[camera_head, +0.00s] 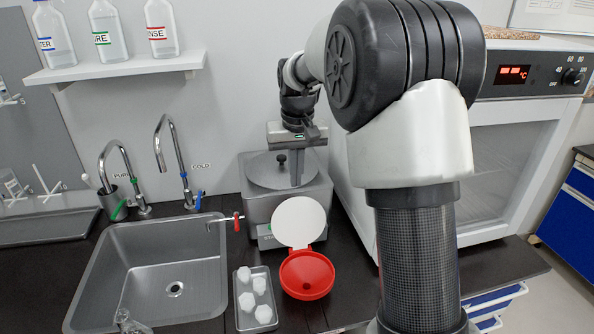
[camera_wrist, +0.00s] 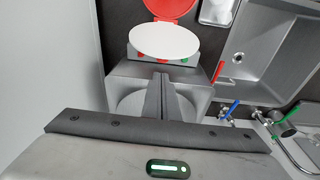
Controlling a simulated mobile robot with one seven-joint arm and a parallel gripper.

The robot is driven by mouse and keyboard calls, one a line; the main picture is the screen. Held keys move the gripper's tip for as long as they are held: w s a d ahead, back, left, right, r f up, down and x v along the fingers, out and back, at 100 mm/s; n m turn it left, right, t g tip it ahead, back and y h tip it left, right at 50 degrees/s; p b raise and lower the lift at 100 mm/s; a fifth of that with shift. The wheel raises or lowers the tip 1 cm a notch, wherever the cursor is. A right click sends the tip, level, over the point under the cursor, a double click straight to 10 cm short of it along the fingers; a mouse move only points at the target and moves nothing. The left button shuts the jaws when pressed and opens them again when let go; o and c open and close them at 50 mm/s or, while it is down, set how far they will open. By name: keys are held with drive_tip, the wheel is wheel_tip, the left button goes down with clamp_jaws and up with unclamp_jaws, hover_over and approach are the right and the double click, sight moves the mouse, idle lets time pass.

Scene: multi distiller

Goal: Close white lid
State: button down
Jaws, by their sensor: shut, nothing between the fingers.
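The white lid (camera_head: 299,222) is a round disc standing raised at the back edge of a red round bowl (camera_head: 307,274) on the dark counter. In the wrist view the white lid (camera_wrist: 164,41) lies near the top, with the red bowl (camera_wrist: 172,8) beyond it. My gripper (camera_head: 297,182) is shut and empty, pointing down over the grey distiller (camera_head: 262,208) behind the lid. In the wrist view my gripper's fingers (camera_wrist: 160,82) are together in front of the distiller's box. The fingers appear apart from the lid.
A steel sink (camera_head: 150,275) with two taps lies left. A small tray (camera_head: 255,326) with several white pieces stands left of the red bowl. A red-handled valve (camera_head: 237,222) sticks out from the distiller. A white oven (camera_head: 500,170) stands right. A shelf (camera_head: 115,69) with bottles hangs upper left.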

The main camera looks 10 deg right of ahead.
sight(298, 220)
drive_tip(key=f, duration=0.6)
drive_tip(key=shift+w+d, duration=0.1)
drive_tip(key=shift+w, duration=0.3)
drive_tip(key=shift+b, duration=0.45)
